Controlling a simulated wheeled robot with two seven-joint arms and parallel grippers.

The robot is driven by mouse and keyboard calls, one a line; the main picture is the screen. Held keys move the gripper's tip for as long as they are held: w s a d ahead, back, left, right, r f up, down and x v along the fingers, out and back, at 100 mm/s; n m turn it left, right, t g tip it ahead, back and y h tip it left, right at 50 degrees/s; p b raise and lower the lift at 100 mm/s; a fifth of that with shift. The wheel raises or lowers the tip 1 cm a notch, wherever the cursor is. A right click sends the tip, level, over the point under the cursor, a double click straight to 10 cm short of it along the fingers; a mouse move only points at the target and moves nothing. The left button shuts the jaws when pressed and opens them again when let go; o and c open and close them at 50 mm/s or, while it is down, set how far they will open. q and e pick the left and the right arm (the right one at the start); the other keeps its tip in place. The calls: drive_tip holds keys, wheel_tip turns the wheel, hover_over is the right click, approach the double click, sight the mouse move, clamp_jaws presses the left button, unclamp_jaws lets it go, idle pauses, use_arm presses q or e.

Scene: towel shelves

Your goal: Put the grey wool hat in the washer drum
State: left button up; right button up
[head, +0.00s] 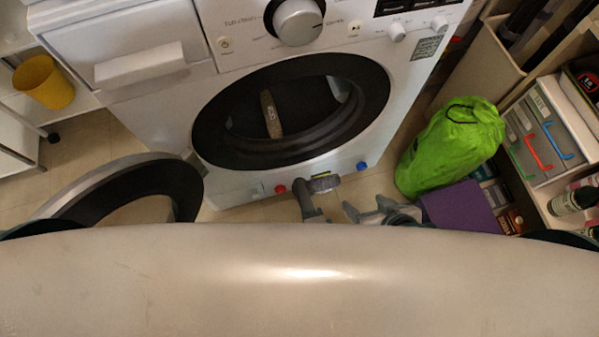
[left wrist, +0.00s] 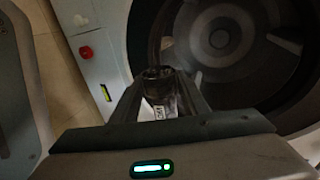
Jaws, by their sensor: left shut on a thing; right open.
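The washer drum (head: 305,110) is open to the front; its dark inside also shows in the left wrist view (left wrist: 220,40). My left gripper (head: 314,194) is low in front of the drum opening, outside it. It is shut on a small dark grey bundle (left wrist: 157,84) with a pale tag, which looks like the grey wool hat; in the head view it appears as a grey rounded shape (head: 324,183). My right gripper (head: 368,212) is open and empty, low to the right of the left one. Most of both arms is hidden.
The washer door (head: 180,188) hangs open at the left. A tan, long shape (head: 271,114) shows inside the drum; I cannot tell what it is. A yellow bucket (head: 43,82) is at the left.

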drive_tip(key=shift+s+f, duration=0.1)
drive_tip(key=shift+s, duration=0.2)
use_arm(q)
drive_tip(key=shift+w, duration=0.15)
drive_tip(key=w+a, duration=0.1)
drive_tip(key=w, duration=0.4)
drive_tip(key=w+a+b, duration=0.1)
drive_tip(key=w+a, duration=0.1)
drive_tip(key=w, duration=0.3)
drive_tip(key=w+a, duration=0.2)
drive_tip(key=w, duration=0.3)
drive_tip(key=shift+w, duration=0.15)
drive_tip(key=w, duration=0.1)
drive_tip(key=w+a, duration=0.1)
drive_tip(key=w, duration=0.1)
drive_tip(key=w+a+b, duration=0.1)
drive_tip(key=w+a, duration=0.3)
drive_tip(key=w, duration=0.8)
drive_tip(key=shift+w+b, duration=0.35)
use_arm(e)
drive_tip(key=a, duration=0.1)
drive_tip(key=w+a+r+t+y, duration=0.1)
drive_tip(key=w+a+t, duration=0.1)
drive_tip(key=shift+w+a+r, duration=0.1)
drive_tip(key=shift+w+r, duration=0.15)
drive_tip(key=shift+r, duration=0.1)
